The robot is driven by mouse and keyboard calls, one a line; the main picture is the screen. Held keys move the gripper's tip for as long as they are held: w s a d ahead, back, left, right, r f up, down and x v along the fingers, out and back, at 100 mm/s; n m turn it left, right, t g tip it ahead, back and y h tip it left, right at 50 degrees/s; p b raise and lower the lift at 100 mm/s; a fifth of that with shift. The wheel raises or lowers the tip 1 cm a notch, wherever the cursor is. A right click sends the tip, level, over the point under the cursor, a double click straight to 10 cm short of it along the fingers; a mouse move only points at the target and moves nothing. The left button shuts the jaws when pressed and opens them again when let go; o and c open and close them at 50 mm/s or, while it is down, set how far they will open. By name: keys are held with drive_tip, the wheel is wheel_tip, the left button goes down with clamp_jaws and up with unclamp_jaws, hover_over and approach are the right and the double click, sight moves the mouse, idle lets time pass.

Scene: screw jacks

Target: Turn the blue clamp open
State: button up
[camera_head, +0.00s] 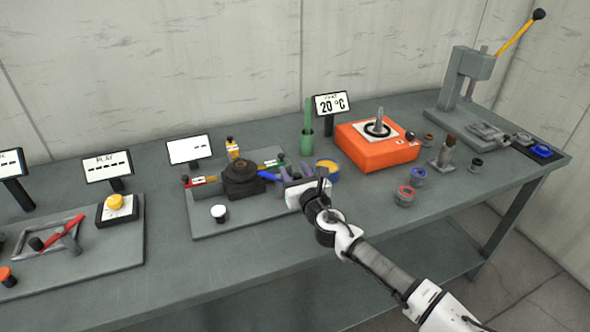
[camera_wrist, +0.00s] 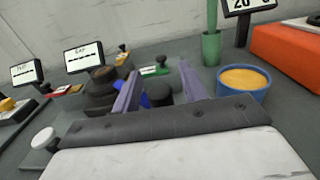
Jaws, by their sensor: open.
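The blue clamp (camera_head: 264,176) shows as a short blue lever on the right side of a dark round fixture (camera_head: 241,178), partly hidden by my gripper. In the wrist view a little of the blue clamp (camera_wrist: 146,97) shows between my fingers, beside a black knob (camera_wrist: 160,95). The knob looks like the end of the blue lever, but I cannot see the join clearly. My gripper (camera_head: 288,170) is open, its two purple fingers on either side of the knob. In the wrist view the fingers (camera_wrist: 158,80) stand apart from it, with gaps showing.
A red clamp (camera_head: 187,182), a yellow clamp (camera_head: 233,148) and a green clamp (camera_head: 272,164) surround the fixture. A white button (camera_head: 219,213) stands in front. A blue cup with yellow contents (camera_head: 327,168), a green holder (camera_head: 307,140) and an orange box (camera_head: 376,148) stand to the right.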

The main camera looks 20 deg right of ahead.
drive_tip(key=shift+c, duration=0.4)
clamp_jaws()
